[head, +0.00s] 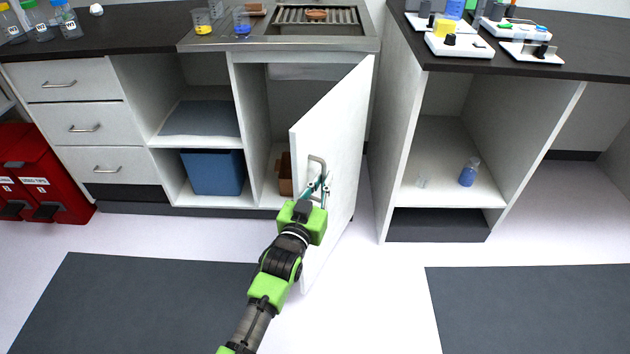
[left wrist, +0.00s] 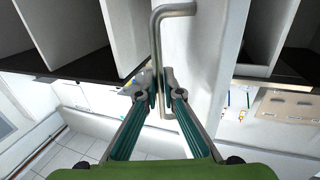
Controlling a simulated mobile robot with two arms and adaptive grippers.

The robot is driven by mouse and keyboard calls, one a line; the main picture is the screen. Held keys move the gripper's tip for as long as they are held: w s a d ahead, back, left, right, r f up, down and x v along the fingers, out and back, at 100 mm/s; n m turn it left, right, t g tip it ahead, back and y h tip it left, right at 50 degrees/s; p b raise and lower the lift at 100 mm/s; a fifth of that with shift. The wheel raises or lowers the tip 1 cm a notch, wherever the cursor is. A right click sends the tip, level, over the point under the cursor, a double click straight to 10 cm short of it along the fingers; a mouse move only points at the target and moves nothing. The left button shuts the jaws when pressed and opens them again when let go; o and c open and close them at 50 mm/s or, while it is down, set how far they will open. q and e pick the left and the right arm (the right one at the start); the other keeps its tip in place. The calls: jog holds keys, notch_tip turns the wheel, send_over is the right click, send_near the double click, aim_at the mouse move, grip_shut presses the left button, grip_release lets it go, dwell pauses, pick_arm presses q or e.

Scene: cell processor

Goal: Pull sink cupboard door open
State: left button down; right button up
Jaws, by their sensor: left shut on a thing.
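The white sink cupboard door (head: 337,150) stands partly open below the steel sink, swung out to the right on its right-hand edge. Its metal bar handle (head: 317,163) is upright near the free edge. My left gripper (head: 318,190) is at the lower part of this handle. In the left wrist view, the two fingers of my left gripper (left wrist: 160,92) are shut on the handle (left wrist: 157,42), one on each side, with the door (left wrist: 205,55) behind it. My right gripper is in neither view.
The open cupboard holds a brown box (head: 285,176). To its left are a shelf with a blue bin (head: 213,172) and white drawers (head: 86,128). An open shelf unit (head: 440,160) stands to the right. Pale floor (head: 372,300) is clear between dark mats (head: 130,300).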

pick_arm(q)
jog(key=shift+r, duration=0.15)
jog(key=c, duration=2.5)
grip_release()
jog(key=v, duration=1.2)
jog(key=shift+d, duration=0.1)
